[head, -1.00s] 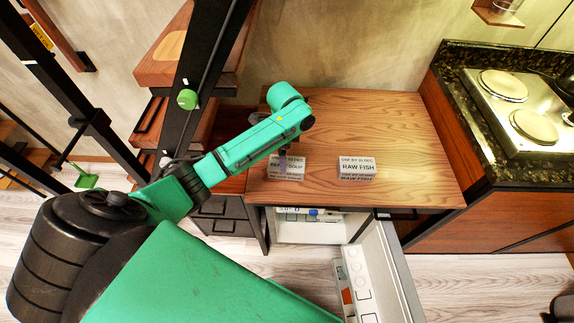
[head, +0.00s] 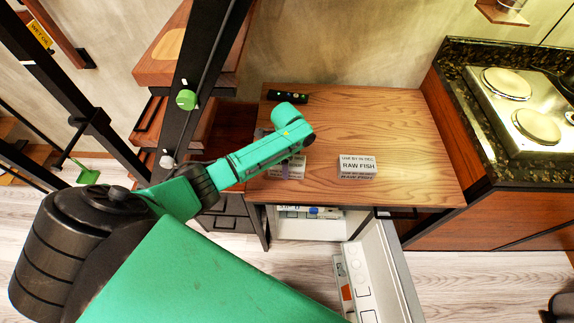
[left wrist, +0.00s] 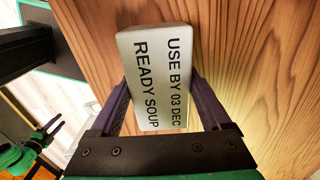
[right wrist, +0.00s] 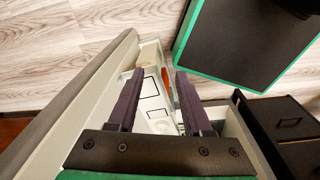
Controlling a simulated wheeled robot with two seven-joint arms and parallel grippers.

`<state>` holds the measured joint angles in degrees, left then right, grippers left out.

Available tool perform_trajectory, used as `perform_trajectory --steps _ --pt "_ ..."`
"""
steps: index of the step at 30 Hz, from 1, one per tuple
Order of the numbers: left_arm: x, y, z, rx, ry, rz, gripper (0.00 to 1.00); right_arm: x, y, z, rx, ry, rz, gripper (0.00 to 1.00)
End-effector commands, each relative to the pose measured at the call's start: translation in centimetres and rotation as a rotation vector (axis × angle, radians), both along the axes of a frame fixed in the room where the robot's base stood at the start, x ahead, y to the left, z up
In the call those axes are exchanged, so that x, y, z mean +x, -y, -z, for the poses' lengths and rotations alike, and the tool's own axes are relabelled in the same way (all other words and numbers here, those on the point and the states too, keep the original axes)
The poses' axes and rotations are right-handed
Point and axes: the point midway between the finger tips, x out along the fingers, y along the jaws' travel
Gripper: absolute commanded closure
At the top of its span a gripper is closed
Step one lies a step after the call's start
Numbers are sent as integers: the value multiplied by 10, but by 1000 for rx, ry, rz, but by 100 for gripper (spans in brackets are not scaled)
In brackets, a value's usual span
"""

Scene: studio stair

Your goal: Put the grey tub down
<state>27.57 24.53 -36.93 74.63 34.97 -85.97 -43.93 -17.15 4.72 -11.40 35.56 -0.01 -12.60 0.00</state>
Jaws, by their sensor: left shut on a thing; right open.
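A pale grey tub (left wrist: 160,75) is marked READY SOUP, USE BY 03 DEC. My left gripper (left wrist: 166,92) is shut on it, with one dark finger along each side. In the head view the tub (head: 291,172) shows at the left front of the wooden worktop (head: 410,130), partly hidden by my left arm. I cannot tell whether its base touches the wood. My right gripper (right wrist: 152,95) is open and empty in the right wrist view, above the shelves of an open fridge door. It is hidden in the head view.
A similar tub marked RAW FISH (head: 357,164) sits right of the held one. A dark remote-like object (head: 288,97) lies at the back left. The fridge door (head: 392,270) stands open below the worktop. A hob (head: 520,105) is at right. The worktop's back and right are clear.

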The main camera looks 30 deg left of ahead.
Motion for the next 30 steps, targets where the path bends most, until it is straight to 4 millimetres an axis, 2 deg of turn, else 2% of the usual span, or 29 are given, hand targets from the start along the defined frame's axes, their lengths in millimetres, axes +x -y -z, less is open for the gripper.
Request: perform_trajectory --steps 5,15,17,25,30 --pt "1 0 -8 -1 4 0 97 -1 0 0 0 -2 0 50" --pt "1 0 -85 0 5 0 97 -2 -1 5 2 -2 1 50" --pt "1 0 -94 -1 4 1 97 -2 -2 5 3 -3 1 50" --pt "-4 4 -102 0 1 -54 97 -2 -3 5 5 -3 1 50" --pt "-30 23 -110 2 3 -350 97 -2 -3 5 4 -3 0 50"
